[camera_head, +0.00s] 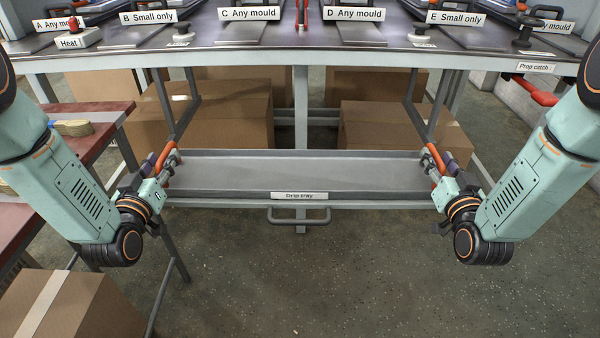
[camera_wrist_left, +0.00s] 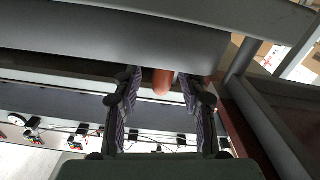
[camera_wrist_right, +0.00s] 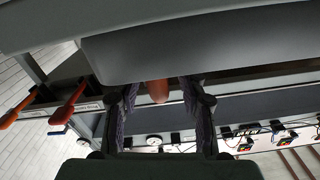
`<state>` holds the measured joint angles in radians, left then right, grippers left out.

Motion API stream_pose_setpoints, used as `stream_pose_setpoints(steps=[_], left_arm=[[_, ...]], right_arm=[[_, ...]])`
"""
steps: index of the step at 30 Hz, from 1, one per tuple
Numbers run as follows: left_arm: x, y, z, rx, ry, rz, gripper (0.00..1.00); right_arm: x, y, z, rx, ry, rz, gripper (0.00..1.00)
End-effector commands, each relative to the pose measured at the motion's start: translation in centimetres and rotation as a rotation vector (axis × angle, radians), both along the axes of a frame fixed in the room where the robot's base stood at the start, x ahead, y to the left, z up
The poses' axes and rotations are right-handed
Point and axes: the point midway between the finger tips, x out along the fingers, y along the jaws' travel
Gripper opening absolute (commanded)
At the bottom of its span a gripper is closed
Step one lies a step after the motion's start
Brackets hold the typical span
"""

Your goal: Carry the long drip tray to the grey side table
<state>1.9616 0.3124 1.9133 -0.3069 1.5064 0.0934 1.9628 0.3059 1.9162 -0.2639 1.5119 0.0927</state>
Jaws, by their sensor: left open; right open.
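The long grey drip tray (camera_head: 300,172) with the label "Drip tray" sits below the front edge of the press bench (camera_head: 300,60) in the head view. A handle bar hangs under its front. My left gripper (camera_head: 172,160) is at the tray's left end, by an orange-red handle. My right gripper (camera_head: 430,160) is at the right end, by a similar handle. In the left wrist view an orange handle (camera_wrist_left: 163,82) lies between the open fingers; in the right wrist view another orange handle (camera_wrist_right: 157,91) does too. Whether the fingers touch the handles is unclear.
A dark red-topped table (camera_head: 88,130) with a brush (camera_head: 72,127) stands at left. Cardboard boxes (camera_head: 230,110) stand under the bench, and another box (camera_head: 70,305) is at lower left. A red lever labelled "Prop catch" (camera_head: 536,92) is at right. The floor in front is clear.

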Motion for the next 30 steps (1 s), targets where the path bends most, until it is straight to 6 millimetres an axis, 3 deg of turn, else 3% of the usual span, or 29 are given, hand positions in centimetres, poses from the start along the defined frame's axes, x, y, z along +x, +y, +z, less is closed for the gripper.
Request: stream_pose_setpoints(steps=[7,17,30], left_arm=[[2.4,0.0,0.0,0.000,0.001,0.000,0.41],[2.7,-0.1,0.0,-0.001,0.001,0.000,0.41],[2.7,0.0,0.0,-0.001,0.001,0.000,0.06]], right_arm=[[2.4,0.0,0.0,-0.001,0.000,0.001,0.41],[2.7,0.0,0.0,0.001,0.001,0.000,0.41],[2.7,0.0,0.0,0.000,0.001,0.001,0.06]])
